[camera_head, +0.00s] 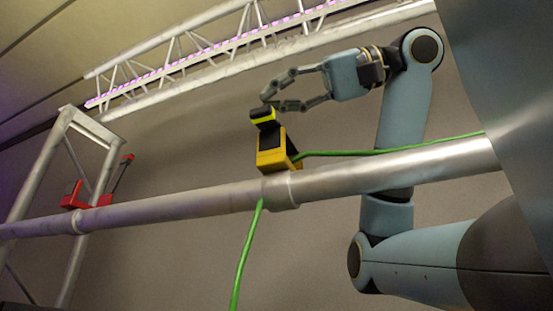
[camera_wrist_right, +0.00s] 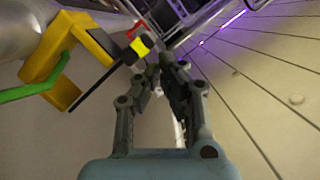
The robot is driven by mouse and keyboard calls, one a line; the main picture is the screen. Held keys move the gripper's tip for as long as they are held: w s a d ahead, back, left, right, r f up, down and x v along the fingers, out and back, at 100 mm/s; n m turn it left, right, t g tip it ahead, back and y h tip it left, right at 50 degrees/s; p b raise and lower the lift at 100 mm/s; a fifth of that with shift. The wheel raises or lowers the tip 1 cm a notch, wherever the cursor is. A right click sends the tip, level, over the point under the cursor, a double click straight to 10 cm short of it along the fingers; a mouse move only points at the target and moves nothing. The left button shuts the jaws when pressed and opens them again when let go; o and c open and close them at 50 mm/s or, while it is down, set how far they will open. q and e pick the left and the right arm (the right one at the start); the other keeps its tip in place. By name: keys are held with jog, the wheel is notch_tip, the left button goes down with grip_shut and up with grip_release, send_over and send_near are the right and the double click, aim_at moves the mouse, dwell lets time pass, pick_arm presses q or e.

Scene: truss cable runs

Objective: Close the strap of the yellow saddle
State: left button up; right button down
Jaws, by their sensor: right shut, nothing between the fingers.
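The yellow saddle (camera_head: 272,158) sits on top of the metal tube, with the green cable (camera_head: 390,149) running into it. Its strap (camera_head: 264,116), black with yellow, stands up above the saddle body, tilted open. My right gripper (camera_head: 270,102) is shut and empty, its fingertips close by the strap's upper end; I cannot tell if they touch. In the right wrist view the saddle (camera_wrist_right: 50,50) is at the upper left. The strap's tip (camera_wrist_right: 140,46) lies just left of my fingertips (camera_wrist_right: 160,65). My left gripper is not in view.
The long metal tube (camera_head: 160,209) crosses the view below the saddle. A red saddle (camera_head: 75,197) with a raised strap sits on it at the left. The green cable also hangs below the tube. A lattice truss (camera_head: 200,65) runs behind, above; a frame (camera_head: 38,170) stands left.

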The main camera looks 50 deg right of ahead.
jog(key=v, duration=1.2)
